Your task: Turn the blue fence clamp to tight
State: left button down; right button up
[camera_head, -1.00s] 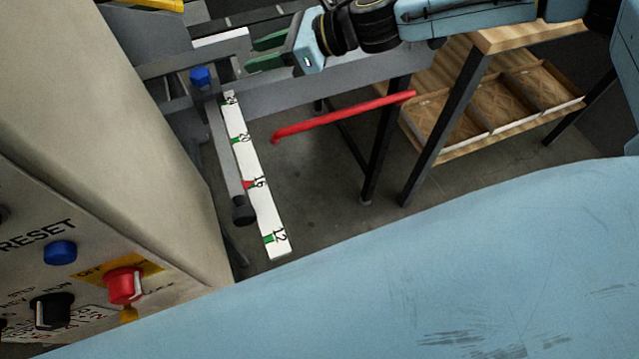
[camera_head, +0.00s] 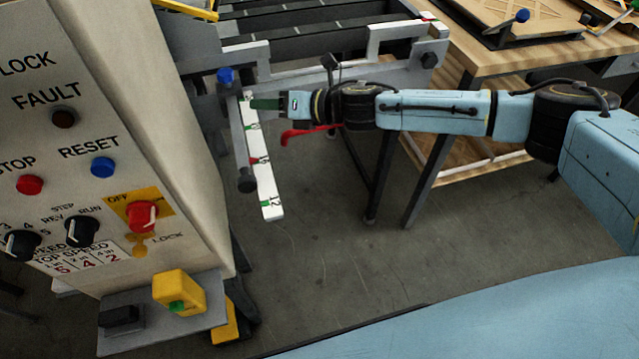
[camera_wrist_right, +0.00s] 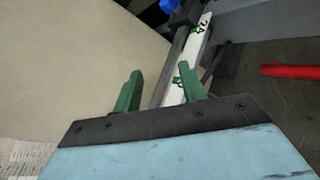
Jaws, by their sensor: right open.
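The blue fence clamp (camera_head: 225,75) is a small blue knob on the grey rail, near the far end of the white scale strip (camera_head: 262,175). Its blue also shows at the top edge of the wrist view (camera_wrist_right: 170,5), mostly cut off. My right gripper (camera_head: 262,103) reaches in from the right, its green fingers over the far part of the scale, to the right of and below the knob in the picture. In the wrist view its fingers (camera_wrist_right: 158,75) are apart with nothing between them. The gripper does not touch the clamp. My left gripper is not in view.
A beige control cabinet (camera_head: 150,110) with knobs and buttons stands close on the left. A red handle (camera_head: 300,134) sits just below my right wrist. A wooden bench (camera_head: 480,55) stands at the back right. The floor right of the scale is open.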

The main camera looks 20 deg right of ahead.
pick_arm(q)
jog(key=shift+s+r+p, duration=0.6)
jog(key=shift+p, duration=0.05)
pick_arm(e)
jog(key=s+d+f+m+h, duration=0.1)
jog(key=d+f+m+h, duration=0.1)
jog(key=f+m, duration=0.4)
jog(key=s+d+f+m+t+h, duration=0.1)
jog(key=d+f+m+h, duration=0.1)
jog(key=f+m, duration=0.4)
jog(key=s+d+f+m+h, duration=0.1)
jog(key=d+f+m+h, duration=0.1)
jog(key=d+f+m, duration=0.2)
notch_tip(320, 180, down, 8)
jog(key=m, duration=0.3)
jog(key=shift+s+d+h, duration=0.15)
jog(key=shift+s+h, duration=0.15)
jog(key=shift+s, duration=0.1)
jog(key=shift+r, duration=0.1)
